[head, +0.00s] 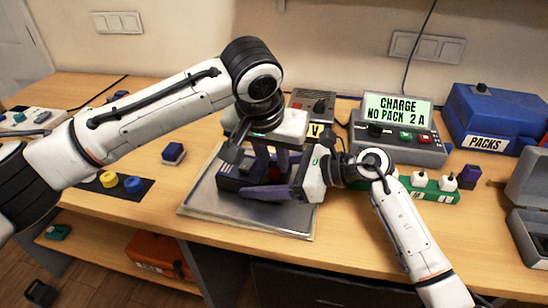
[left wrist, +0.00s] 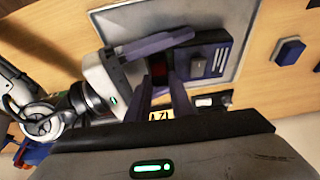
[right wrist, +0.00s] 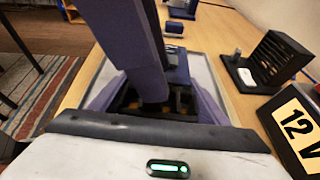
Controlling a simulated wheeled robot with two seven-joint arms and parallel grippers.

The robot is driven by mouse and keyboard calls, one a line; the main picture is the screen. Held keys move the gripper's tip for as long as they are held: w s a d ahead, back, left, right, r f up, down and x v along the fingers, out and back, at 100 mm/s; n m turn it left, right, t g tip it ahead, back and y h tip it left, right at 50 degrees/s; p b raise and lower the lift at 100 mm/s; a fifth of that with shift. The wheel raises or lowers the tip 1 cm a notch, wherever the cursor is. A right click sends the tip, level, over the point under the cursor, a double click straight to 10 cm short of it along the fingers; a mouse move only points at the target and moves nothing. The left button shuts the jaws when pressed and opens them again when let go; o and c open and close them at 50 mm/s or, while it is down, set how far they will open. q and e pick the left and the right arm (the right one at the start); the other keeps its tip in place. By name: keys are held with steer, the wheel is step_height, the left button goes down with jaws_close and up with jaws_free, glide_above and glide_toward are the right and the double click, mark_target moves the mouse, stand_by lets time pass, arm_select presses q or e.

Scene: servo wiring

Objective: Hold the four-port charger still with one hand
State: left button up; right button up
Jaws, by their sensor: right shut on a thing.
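The four-port charger appears to be the navy box (head: 233,175) with a pale lined label, lying on the grey tray (head: 203,208); it also shows in the left wrist view (left wrist: 217,62). My right gripper (head: 262,178) reaches in from the right and is shut on its sides, with its fingers wide apart. My left gripper (head: 272,164) points down from above, its two fingers apart over the right end of the box. A dark red part (left wrist: 158,66) shows beyond the gap between the left fingers. The left gripper hides part of the box, and its ports are unclear.
A grey unit (head: 398,138) reading "CHARGE NO PACK 2 A" stands behind my right arm. A green strip with white plugs (head: 436,190) and a blue PACKS box (head: 497,118) are right. A small blue block (head: 173,153) lies left of the tray.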

arm_select(q)
jaws_close()
steer(key=shift+c, duration=0.3)
jaws_free()
jaws_close()
steer(key=shift+r, duration=1.6)
step_height(320, 180, up, 4)
steer(key=shift+f, duration=0.1)
arm_select(e)
steer(key=o, duration=1.3)
steer(key=shift+o, duration=0.2)
